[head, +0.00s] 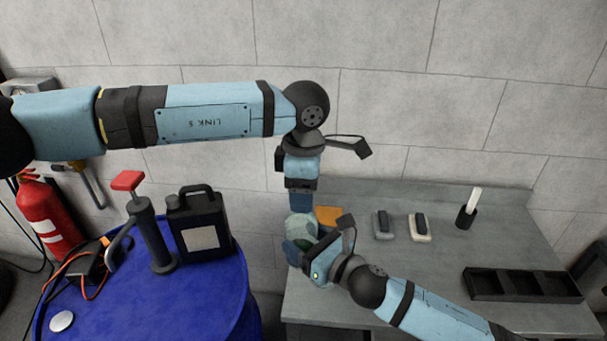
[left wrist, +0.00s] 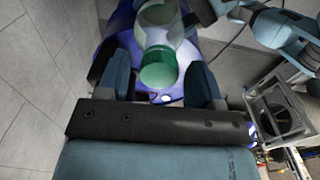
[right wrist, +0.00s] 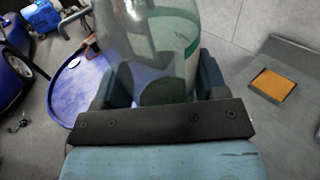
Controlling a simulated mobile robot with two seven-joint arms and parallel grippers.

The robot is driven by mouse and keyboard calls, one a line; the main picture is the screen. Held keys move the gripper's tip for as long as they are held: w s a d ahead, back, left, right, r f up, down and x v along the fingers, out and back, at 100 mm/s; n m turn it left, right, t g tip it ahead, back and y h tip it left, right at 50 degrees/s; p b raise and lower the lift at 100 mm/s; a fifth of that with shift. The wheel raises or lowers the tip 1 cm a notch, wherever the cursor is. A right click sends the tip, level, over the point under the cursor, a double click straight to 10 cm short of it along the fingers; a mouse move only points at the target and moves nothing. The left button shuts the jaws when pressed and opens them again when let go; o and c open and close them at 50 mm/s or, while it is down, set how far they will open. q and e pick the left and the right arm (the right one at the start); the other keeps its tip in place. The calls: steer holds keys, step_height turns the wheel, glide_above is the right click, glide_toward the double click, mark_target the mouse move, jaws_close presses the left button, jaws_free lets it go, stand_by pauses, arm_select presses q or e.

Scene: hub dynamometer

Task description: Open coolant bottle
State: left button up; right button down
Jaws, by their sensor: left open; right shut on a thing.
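The coolant bottle (head: 302,227) is pale and translucent, with a green cap (left wrist: 158,72). My right gripper (head: 298,250) is shut on the bottle, near the left end of the grey bench. In the right wrist view the clear bottle (right wrist: 150,35) fills the space between the fingers. My left gripper (head: 301,201) is open and points down just above the bottle. In the left wrist view its two fingers stand on either side of the cap, with gaps visible. The cap is hidden in the head view by the left fingers. I cannot tell whether the bottle touches the bench.
The grey bench (head: 350,285) carries an orange pad (head: 328,215), two small blocks, a white-tipped holder (head: 467,212) and a black tray (head: 520,286). At left, a blue drum (head: 190,290) holds a black canister (head: 200,222) and a red-handled pump (head: 148,225). A wall stands behind.

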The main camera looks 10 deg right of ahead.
arm_select(q)
steer(key=shift+f, duration=0.2)
steer(key=c, duration=1)
steer(key=shift+o, duration=0.2)
steer(key=shift+n, duration=1.1)
steer(key=shift+r, duration=0.2)
steer(key=shift+r, duration=1)
steer(key=shift+r, duration=2)
